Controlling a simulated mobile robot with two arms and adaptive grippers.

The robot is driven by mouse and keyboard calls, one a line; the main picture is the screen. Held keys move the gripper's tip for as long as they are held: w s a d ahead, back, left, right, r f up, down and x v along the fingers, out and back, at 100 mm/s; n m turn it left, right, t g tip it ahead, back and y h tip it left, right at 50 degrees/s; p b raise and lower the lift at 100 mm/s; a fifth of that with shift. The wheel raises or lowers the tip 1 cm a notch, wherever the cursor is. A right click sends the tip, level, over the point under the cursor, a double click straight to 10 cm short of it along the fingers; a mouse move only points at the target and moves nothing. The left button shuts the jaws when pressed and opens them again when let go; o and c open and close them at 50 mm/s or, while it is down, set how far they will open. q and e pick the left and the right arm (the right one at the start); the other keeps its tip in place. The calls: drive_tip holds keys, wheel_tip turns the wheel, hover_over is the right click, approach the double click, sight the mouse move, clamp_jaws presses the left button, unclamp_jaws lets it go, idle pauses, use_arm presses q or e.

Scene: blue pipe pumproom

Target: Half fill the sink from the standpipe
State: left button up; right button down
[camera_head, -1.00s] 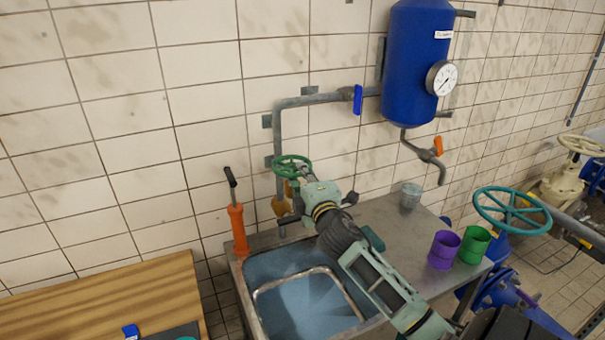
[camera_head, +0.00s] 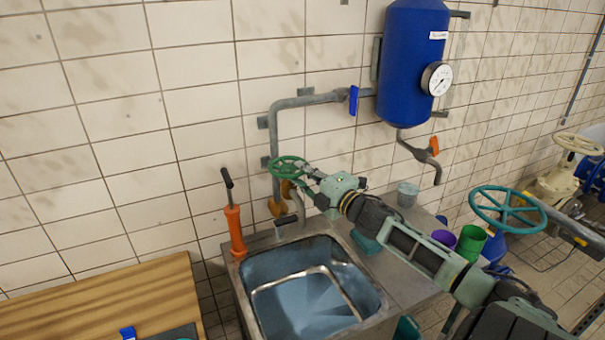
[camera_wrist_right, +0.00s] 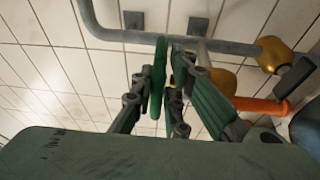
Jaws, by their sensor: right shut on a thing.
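The sink (camera_head: 243,283) is a metal basin below the wall, with a pale blue surface like water low inside; its exact level is hard to tell. The grey standpipe (camera_head: 276,150) runs down the wall behind it, with brass fittings (camera_head: 277,208) and a spout over the sink's back edge. Its green handwheel (camera_head: 287,163) sits at the top of the valve. My right gripper (camera_head: 307,171) is shut on the handwheel's rim. In the right wrist view the wheel (camera_wrist_right: 157,85) stands edge-on between the fingers. My left gripper is out of view.
An orange hand pump (camera_head: 235,232) stands at the sink's back left corner. A grey cup (camera_head: 407,195), a purple mug (camera_head: 443,238) and a green mug (camera_head: 473,243) stand on the drainboard. A blue tank (camera_head: 412,65) hangs above. A wooden table (camera_head: 100,300) is at left.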

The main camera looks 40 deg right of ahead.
drive_tip(key=shift+r, duration=0.3)
drive_tip(key=c, duration=1.8)
unclamp_jaws()
drive_tip(key=shift+f, duration=0.2)
drive_tip(key=s, duration=1.2)
drive_tip(key=shift+a+f, duration=0.15)
drive_tip(key=shift+f, duration=0.1)
